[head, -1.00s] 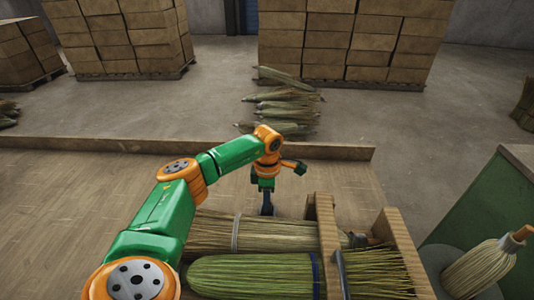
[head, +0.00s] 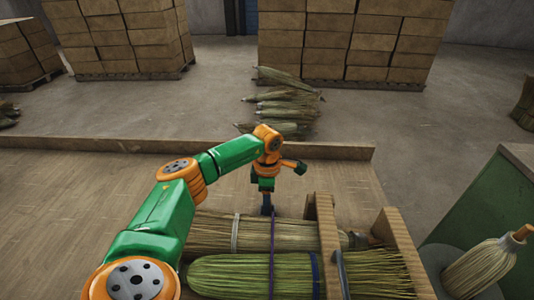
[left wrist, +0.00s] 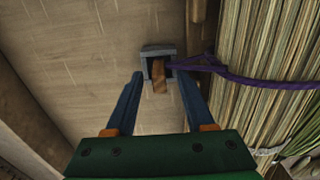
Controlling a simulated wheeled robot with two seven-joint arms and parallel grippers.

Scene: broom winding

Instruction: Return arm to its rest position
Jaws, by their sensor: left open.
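My left arm reaches in from the left in the head view. Its left gripper (head: 267,210) points down just beyond the bundled brooms. In the left wrist view the left gripper (left wrist: 160,80) is open, its two blue fingers apart with nothing held. A small grey holder (left wrist: 158,50) with a wooden piece lies ahead of the fingertips. A purple cord (left wrist: 240,78) runs from it to the right over the straw. In the head view the purple cord (head: 272,260) crosses the pale broom (head: 290,233) and the greener broom (head: 225,272). My right gripper is out of view.
A wooden rack (head: 400,250) holds the brooms at the right. A low ledge (head: 200,147) edges the far side of the table. The table at left looks clear.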

